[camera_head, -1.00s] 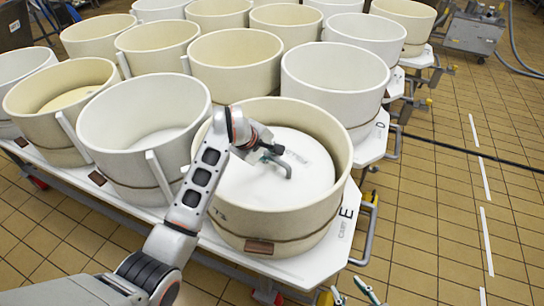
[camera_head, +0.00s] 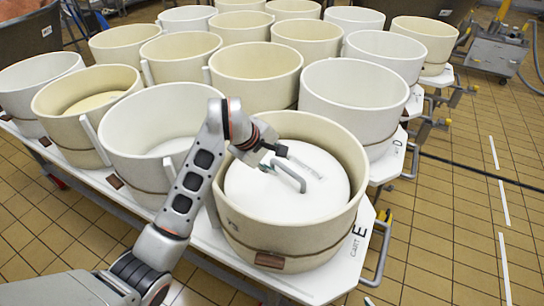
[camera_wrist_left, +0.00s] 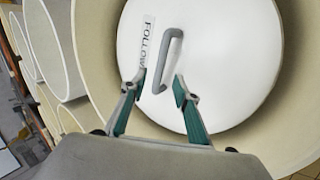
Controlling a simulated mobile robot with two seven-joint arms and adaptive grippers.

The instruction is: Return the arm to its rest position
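My left arm comes in from the left in the head view, and its gripper (camera_head: 276,157) is over the near-right vat (camera_head: 290,235) on the cart. The gripper's two teal fingers are spread apart and empty in the left wrist view (camera_wrist_left: 157,92). A white round lid (camera_head: 320,195) lies inside the vat, with a grey bar handle (camera_head: 291,176). The handle also shows in the left wrist view (camera_wrist_left: 170,55), ahead of the open fingers; whether they touch it is hard to tell. My right gripper is not clearly visible.
Several cream and white vats stand close together on white carts; a white vat (camera_head: 150,125) is left of the lidded one. A cart handle (camera_head: 378,250) sticks out at the right. A grey machine (camera_head: 497,45) stands far back.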

